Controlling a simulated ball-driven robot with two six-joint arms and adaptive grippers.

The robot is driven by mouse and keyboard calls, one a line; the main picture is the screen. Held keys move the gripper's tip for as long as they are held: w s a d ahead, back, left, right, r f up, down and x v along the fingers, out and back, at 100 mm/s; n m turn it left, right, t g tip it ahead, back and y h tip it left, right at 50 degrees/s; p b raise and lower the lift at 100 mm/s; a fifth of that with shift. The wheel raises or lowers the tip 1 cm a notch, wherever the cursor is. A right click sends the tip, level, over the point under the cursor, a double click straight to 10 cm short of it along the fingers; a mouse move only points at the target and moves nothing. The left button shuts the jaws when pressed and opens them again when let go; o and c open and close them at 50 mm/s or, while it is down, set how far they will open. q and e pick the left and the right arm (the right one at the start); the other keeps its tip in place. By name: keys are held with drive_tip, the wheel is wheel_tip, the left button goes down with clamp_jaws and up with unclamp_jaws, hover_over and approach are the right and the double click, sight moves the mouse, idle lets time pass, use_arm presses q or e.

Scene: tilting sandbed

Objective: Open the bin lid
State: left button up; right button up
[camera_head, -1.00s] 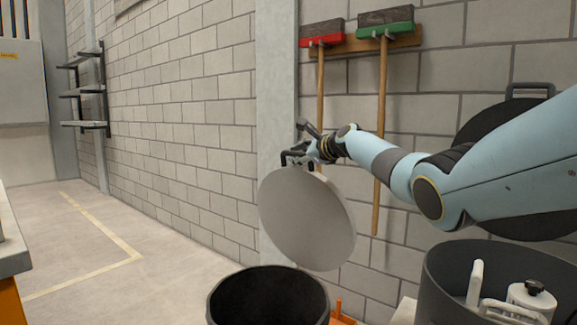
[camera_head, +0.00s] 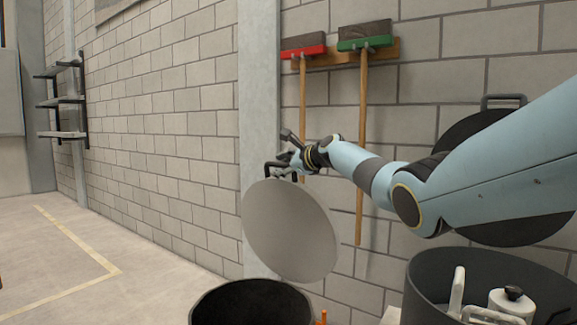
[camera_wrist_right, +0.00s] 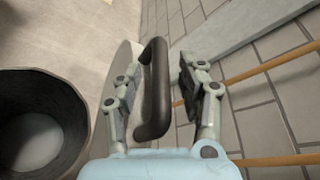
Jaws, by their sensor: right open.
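The light grey round lid (camera_head: 290,230) stands tilted steeply up above the rear of the open bin (camera_head: 250,303), its broad face towards me. The bin is dark inside. The lid's black bar handle (camera_wrist_right: 152,88) is on its far side. My right gripper (camera_head: 282,160) is at the lid's upper edge. In the right wrist view, my right gripper (camera_wrist_right: 158,95) is open with the handle between its fingers, and a gap shows beside the right finger. The lid shows nearly edge-on there, partly behind the left finger. My left gripper is not in view.
A second dark bin (camera_head: 415,280) at the right holds white containers (camera_head: 512,302). Its dark round lid (camera_head: 470,132) stands up by the wall. Red and green brooms (camera_head: 365,38) hang on the block wall. The floor (camera_head: 60,240) at the left is clear.

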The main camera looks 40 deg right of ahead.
drive_tip(key=a+v, duration=0.1)
drive_tip(key=v, duration=1)
drive_tip(key=shift+s+d, duration=0.4)
drive_tip(key=shift+d, duration=0.1)
